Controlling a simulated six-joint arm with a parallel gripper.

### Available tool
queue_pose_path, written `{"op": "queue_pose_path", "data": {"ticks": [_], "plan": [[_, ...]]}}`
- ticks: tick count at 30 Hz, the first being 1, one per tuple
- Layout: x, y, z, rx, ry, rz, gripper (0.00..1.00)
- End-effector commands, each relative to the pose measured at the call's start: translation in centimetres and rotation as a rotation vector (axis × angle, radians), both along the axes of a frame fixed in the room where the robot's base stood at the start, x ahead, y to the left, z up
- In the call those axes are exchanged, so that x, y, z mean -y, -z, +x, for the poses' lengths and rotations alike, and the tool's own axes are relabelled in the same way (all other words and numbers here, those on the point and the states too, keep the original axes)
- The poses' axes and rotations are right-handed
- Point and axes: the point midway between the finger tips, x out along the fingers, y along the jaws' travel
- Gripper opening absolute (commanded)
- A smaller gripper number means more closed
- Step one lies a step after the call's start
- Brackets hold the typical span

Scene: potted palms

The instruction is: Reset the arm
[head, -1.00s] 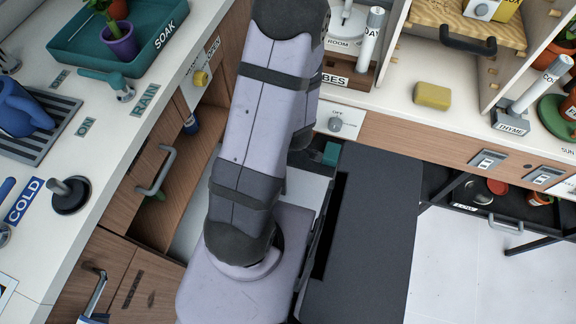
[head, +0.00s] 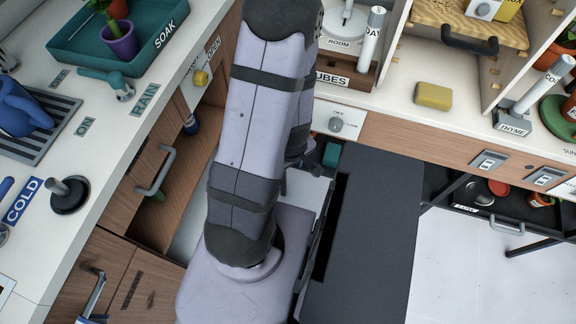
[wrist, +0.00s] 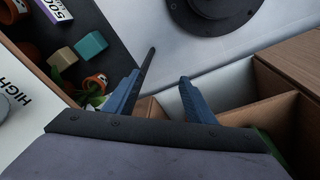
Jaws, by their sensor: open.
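My arm (head: 258,130) stretches across the middle of the head view, bent over the floor gap between the counters. My gripper (wrist: 168,70) shows in the wrist view with its two blue fingers apart and nothing between them. In the head view the gripper is mostly hidden behind the arm; only a dark part shows at the arm's right side. In the wrist view the fingers point toward pale floor, between a dark tray (wrist: 112,22) and wooden compartments (wrist: 270,118).
The dark tray holds a teal block (wrist: 90,45), a tan block (wrist: 63,57) and small orange pots (wrist: 95,83). In the head view, a potted plant (head: 122,42) stands in a teal tray (head: 75,48). A yellow sponge (head: 433,96) lies on the back counter. An open drawer (head: 160,195) is at left.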

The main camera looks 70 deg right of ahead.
Motion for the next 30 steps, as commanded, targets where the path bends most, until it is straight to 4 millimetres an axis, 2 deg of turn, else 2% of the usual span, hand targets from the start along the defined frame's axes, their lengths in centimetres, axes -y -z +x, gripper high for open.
{"op": "queue_pose_path", "data": {"ticks": [7,10,14,21,26,30], "plan": [[0.0,0.0,0.0,0.002,0.011,0.000,0.50],[-1.0,0.2,-0.7,-0.024,0.047,0.042,0.50],[-3.4,0.3,-2.5,-0.089,0.151,0.140,0.50],[-9.7,-0.6,-5.0,-0.216,0.414,0.366,0.50],[-12.5,-2.7,-5.1,-0.270,0.580,0.469,0.50],[-13.4,-5.0,-3.1,-0.302,0.626,0.505,0.50]]}}
